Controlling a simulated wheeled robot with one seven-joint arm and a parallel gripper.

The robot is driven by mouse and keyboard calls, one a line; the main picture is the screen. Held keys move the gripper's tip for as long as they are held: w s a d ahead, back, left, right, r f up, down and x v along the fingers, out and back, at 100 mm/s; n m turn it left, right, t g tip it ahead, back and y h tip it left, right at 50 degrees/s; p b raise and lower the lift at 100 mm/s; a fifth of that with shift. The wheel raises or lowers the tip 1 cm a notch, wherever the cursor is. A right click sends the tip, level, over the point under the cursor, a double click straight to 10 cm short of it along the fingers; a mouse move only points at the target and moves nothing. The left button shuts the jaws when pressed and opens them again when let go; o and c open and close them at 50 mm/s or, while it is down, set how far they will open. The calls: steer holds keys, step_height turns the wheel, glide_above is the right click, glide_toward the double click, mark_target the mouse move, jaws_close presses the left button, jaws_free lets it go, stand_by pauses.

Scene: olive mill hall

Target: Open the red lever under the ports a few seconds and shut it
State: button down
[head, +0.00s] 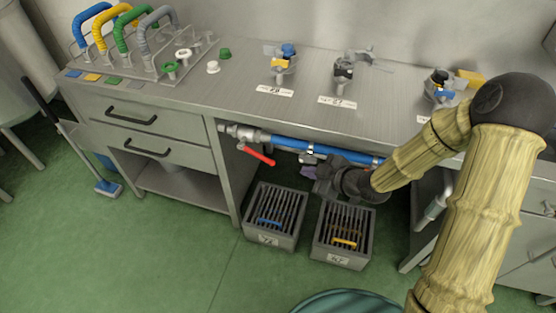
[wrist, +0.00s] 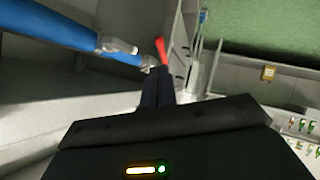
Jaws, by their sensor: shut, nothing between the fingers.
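The red lever (head: 258,155) hangs below the bench top, slanting down to the right from a metal valve (head: 243,133) at the left end of a blue pipe (head: 290,144). In the wrist view the red lever (wrist: 161,49) shows just beyond my fingertips, with the blue pipe (wrist: 70,32) to the left. My gripper (wrist: 157,74) is shut and empty. In the head view my gripper (head: 304,172) is under the bench, to the right of the lever, with a gap between them. Ports (head: 343,72) with labels stand on the bench above.
Two grey slatted crates, a left one (head: 249,225) and a right one (head: 318,249), stand on the green floor below my gripper. A drawer cabinet (head: 190,153) borders the lever on the left. Coloured hose handles (head: 133,33) stand on the bench at left.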

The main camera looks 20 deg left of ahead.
steer(key=s+d+r+m+h, duration=0.2)
steer(key=d+m+h, duration=0.25)
steer(key=d, duration=0.35)
steer(key=s+d+r+m+h, duration=0.15)
steer(key=d+m+h, duration=0.3)
steer(key=d, duration=0.45)
steer(key=s+d+r+m+g+h, duration=0.1)
steer(key=s+d+r+m+g, duration=0.1)
steer(key=s+d+r+m, duration=0.3)
steer(key=s+m, duration=0.4)
steer(key=shift+s+d+g+h, duration=0.3)
steer(key=shift+s+d, duration=0.05)
steer(key=shift+r, duration=0.1)
